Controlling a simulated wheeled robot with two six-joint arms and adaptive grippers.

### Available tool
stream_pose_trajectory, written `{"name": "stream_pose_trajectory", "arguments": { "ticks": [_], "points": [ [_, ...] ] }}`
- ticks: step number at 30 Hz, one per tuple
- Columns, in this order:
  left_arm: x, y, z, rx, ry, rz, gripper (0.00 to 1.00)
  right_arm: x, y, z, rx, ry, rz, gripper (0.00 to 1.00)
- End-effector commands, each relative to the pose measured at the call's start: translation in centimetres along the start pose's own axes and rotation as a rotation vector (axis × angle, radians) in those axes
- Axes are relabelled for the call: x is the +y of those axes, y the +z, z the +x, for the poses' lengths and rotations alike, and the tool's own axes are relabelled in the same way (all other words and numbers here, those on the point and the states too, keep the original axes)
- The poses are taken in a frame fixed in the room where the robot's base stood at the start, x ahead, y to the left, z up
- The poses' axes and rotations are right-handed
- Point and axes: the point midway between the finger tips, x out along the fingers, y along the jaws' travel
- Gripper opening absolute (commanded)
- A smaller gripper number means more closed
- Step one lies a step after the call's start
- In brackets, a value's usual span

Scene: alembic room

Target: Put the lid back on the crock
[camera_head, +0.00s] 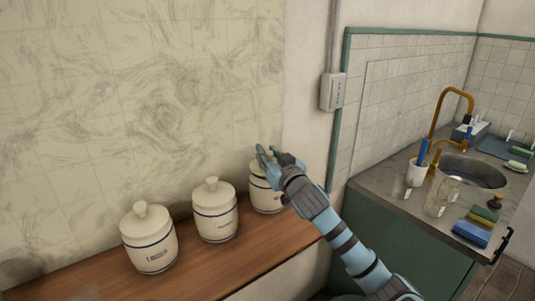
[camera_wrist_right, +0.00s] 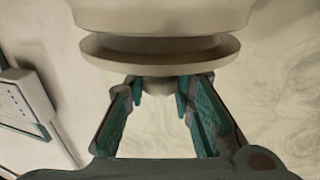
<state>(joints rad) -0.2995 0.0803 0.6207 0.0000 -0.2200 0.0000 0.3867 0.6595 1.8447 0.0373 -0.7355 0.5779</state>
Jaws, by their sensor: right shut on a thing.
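Three cream crocks with blue bands stand in a row on a wooden shelf. The left crock (camera_head: 148,241) and the middle crock (camera_head: 215,212) both have knobbed lids on. The right crock (camera_head: 264,197) is partly hidden by my right gripper (camera_head: 268,157), which reaches over its top. In the right wrist view, which looks upside down, my right gripper (camera_wrist_right: 158,95) is shut on the knob of the lid (camera_wrist_right: 160,58). The lid is level and lined up with the crock body (camera_wrist_right: 160,12). A dark band shows between them; I cannot tell whether the lid is fully seated. My left gripper is out of view.
The wooden shelf (camera_head: 215,262) is clear in front of the crocks, with a tiled wall close behind. A switch box (camera_head: 333,91) is on the wall to the right. Further right, a counter holds a sink (camera_head: 472,172), glass jars (camera_head: 440,197), a cup and sponges.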

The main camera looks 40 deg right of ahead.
Motion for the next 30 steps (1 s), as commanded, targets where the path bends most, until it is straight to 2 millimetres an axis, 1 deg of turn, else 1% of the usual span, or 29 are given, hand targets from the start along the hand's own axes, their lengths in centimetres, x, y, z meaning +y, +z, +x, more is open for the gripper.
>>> {"name": "stream_pose_trajectory", "arguments": {
  "ticks": [10,18,30],
  "points": [
    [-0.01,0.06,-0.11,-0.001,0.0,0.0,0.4,0.0,-0.1,-0.03,0.0,-0.001,0.0,0.0],
    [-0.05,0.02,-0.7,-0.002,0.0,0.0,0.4,-0.02,-0.28,-0.18,0.0,-0.001,0.0,0.0],
    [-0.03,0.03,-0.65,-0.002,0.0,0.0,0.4,-0.03,-0.21,-0.18,0.0,-0.001,0.0,0.0]
  ]
}}
